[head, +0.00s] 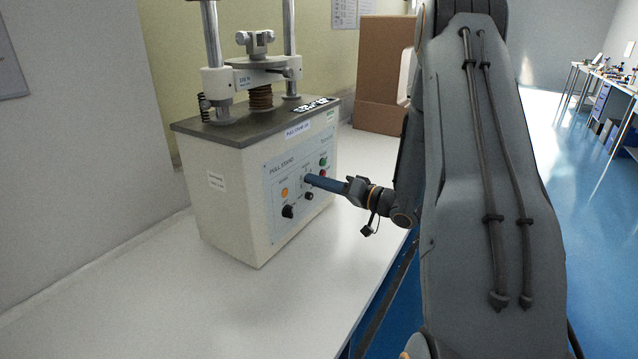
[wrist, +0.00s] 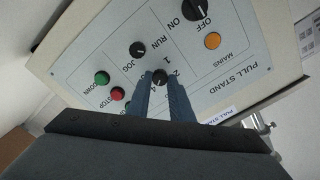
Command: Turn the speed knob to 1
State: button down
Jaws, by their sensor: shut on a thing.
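The pull stand's control panel (head: 298,185) faces my arm in the head view. The speed knob (wrist: 160,77) is small and black, with the numbers 1 and 2 printed beside it in the wrist view. My gripper (wrist: 161,82) reaches to the panel with its blue fingers on either side of this knob, shut on it. The knob's pointer is too small to read surely. In the head view my gripper's fingertips (head: 308,180) meet the panel and hide the knob.
Near the speed knob are the run/jog knob (wrist: 137,49), the mains knob (wrist: 195,8), an orange lamp (wrist: 212,40), a green button (wrist: 102,78) and a red button (wrist: 117,93). A cardboard box (head: 382,75) stands behind on the white table (head: 150,290). The table's front left is clear.

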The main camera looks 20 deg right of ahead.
jog(key=n+b, duration=2.4)
jog(key=n, duration=1.1)
jog(key=shift+f, duration=0.1)
jog(key=shift+n+b, duration=0.3)
jog(key=shift+b, duration=0.05)
jog(key=c, duration=1.6)
grip_release()
